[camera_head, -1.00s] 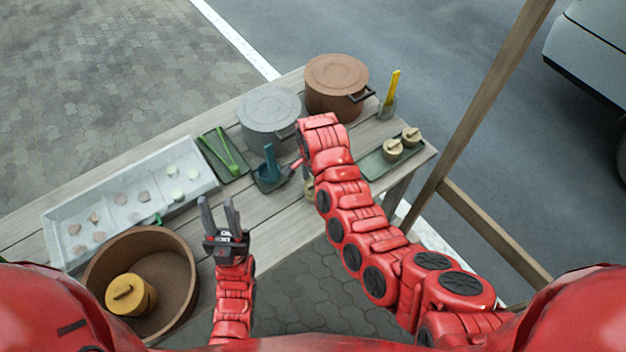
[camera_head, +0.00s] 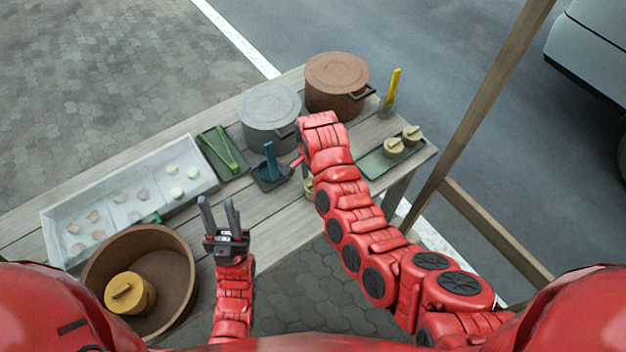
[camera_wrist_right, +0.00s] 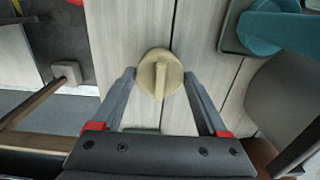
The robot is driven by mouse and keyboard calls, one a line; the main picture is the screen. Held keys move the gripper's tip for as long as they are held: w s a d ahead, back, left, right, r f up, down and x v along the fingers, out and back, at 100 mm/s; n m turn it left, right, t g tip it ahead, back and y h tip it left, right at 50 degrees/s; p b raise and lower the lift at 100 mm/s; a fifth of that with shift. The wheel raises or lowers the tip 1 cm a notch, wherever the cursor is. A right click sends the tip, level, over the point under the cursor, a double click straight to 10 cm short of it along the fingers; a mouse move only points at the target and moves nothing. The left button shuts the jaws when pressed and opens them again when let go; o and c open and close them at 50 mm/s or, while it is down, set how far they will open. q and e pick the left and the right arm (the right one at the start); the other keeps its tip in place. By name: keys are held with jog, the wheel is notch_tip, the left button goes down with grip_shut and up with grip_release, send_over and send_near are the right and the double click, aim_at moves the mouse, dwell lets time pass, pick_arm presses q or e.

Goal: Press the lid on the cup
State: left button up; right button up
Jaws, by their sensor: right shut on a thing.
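A round tan lid with a raised bar handle (camera_wrist_right: 160,70) sits between the fingertips of my right gripper (camera_wrist_right: 160,80) in the right wrist view, above the table planks. The fingers are shut on its sides. In the head view, part of a pale cup (camera_head: 308,189) shows beside my right arm, near the table's front edge. My right gripper is mostly hidden there behind its own arm. I cannot tell how well the lid is seated on the cup.
A teal press-like tool (camera_head: 270,168) stands just left of the cup. A grey pot (camera_head: 270,105) and a brown pot (camera_head: 337,78) stand behind. A green tray (camera_head: 372,166) with two lidded cups is right. A brown tub (camera_head: 175,260) and a pale tray (camera_head: 60,222) are left.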

jog(key=shift+b, duration=0.3)
dwell(0.7)
jog(key=shift+f+b, duration=0.45)
jog(key=shift+b, duration=0.4)
dwell(0.6)
jog(key=o, duration=1.2)
jog(key=shift+r, duration=0.15)
jog(key=shift+r+p, duration=0.5)
jog(key=shift+r, duration=1.35)
jog(key=shift+r+p, duration=0.6)
jog(key=shift+r, duration=0.45)
